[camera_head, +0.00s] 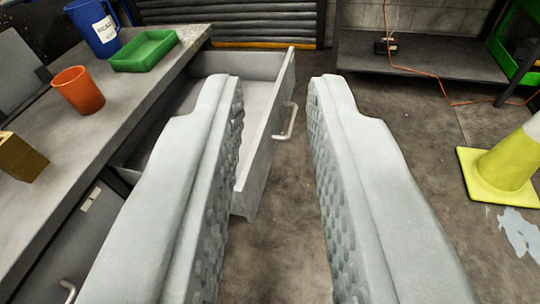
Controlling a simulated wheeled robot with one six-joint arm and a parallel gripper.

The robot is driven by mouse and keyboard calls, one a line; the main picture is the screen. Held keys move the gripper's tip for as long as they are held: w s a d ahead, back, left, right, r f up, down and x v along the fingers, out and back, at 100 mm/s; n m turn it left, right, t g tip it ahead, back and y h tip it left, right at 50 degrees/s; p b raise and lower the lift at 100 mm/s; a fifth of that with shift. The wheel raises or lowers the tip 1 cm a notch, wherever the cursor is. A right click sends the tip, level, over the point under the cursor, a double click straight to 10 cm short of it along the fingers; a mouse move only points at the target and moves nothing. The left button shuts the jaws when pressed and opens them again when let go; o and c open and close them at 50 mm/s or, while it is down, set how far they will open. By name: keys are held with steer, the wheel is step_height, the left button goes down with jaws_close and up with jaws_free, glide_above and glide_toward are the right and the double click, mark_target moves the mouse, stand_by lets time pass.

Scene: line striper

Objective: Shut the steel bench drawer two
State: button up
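One steel bench drawer (262,143) stands pulled out from the grey bench (136,95) at centre left, its inside partly showing. I cannot tell its number. Its front faces right and carries a pale bar handle (288,122). My gripper (275,85) is open and empty, with its two textured fingers spread wide. In the picture the left finger covers part of the drawer and the right finger lies right of the handle. I see no contact with the handle. Another front with a handle (68,290) shows at lower left, seemingly shut.
On the bench are a blue jug (95,28), a green tray (145,51), an orange cup (78,91) and a tan block (20,158). A yellow-and-white cone (505,165) stands right. A low shelf (425,58) with an orange cord is behind. Floor between drawer and cone looks clear.

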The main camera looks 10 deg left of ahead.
steer(key=w+f+m+g, duration=0.1)
steer(key=w+f, duration=0.1)
steer(key=w+d+f+m+g, duration=0.1)
steer(key=w+f+m, duration=0.1)
steer(key=w, duration=0.1)
steer(key=w+d+f+m+g, duration=0.1)
steer(key=w+f+g, duration=0.1)
steer(key=f, duration=0.1)
steer(key=shift+w+d+m, duration=0.1)
steer(key=shift+w+m, duration=0.2)
jaws_close()
steer(key=w+d+f+m+g+y, duration=0.3)
steer(key=w+f+m+g+y, duration=0.15)
steer(key=w+f+m, duration=0.45)
steer(key=w+d+f+m+g+y, duration=0.4)
steer(key=w+f+m+g, duration=0.2)
steer(key=f, duration=0.5)
glide_toward(264, 165)
steer(key=shift+t, duration=0.25)
steer(key=shift+x, duration=3)
